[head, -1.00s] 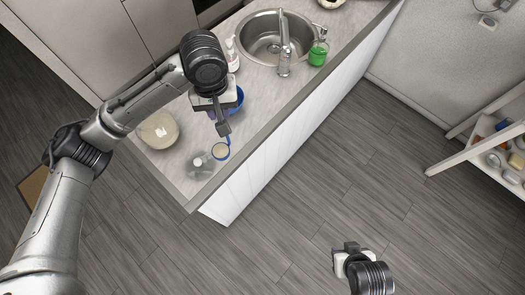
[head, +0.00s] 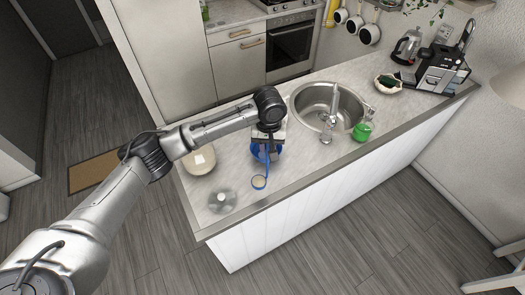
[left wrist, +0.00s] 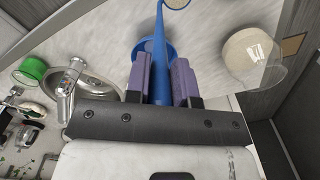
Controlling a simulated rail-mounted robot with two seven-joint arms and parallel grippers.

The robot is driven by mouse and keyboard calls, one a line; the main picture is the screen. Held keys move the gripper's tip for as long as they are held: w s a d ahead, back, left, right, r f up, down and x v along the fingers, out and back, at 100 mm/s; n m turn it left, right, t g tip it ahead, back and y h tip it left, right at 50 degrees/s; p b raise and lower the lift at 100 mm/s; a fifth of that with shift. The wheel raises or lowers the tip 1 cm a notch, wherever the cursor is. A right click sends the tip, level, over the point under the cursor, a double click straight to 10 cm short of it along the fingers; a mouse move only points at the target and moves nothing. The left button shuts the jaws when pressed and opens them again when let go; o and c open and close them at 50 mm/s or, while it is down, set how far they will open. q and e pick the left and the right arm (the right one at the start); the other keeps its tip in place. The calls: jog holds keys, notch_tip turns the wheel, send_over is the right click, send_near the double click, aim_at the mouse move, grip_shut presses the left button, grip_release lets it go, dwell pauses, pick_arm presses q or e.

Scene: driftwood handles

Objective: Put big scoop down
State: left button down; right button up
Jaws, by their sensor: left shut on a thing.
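The big scoop (head: 259,182) is blue with a round, blue-rimmed head that looks pale inside. My left gripper (head: 267,146) is shut on its handle, over the counter (head: 300,165). In the left wrist view the blue handle (left wrist: 160,62) runs between the purple pads of the left gripper (left wrist: 161,80), and the scoop head shows at the top edge, partly cut off. A blue bowl (left wrist: 172,50) lies behind the handle, mostly hidden by handle and fingers. I cannot tell whether the scoop touches the counter. My right gripper is out of view.
A round, cream-filled container (head: 200,160) stands left of the gripper. A clear jar (head: 222,200) is near the counter's front corner. Bare counter lies right of the scoop head.

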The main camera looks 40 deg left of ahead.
pick_arm(q)
notch_tip(320, 180, down, 6)
jog(key=a+p, duration=0.1)
jog(key=a, duration=0.1)
jog(key=shift+w+a+r, duration=0.2)
jog(key=shift+w+a, duration=0.05)
jog(key=shift+a, duration=0.05)
jog(key=shift+f, duration=0.15)
jog(key=c, duration=1)
grip_release()
notch_tip(320, 180, up, 12)
jog(key=shift+r+b, duration=0.15)
jog(key=shift+b, duration=0.45)
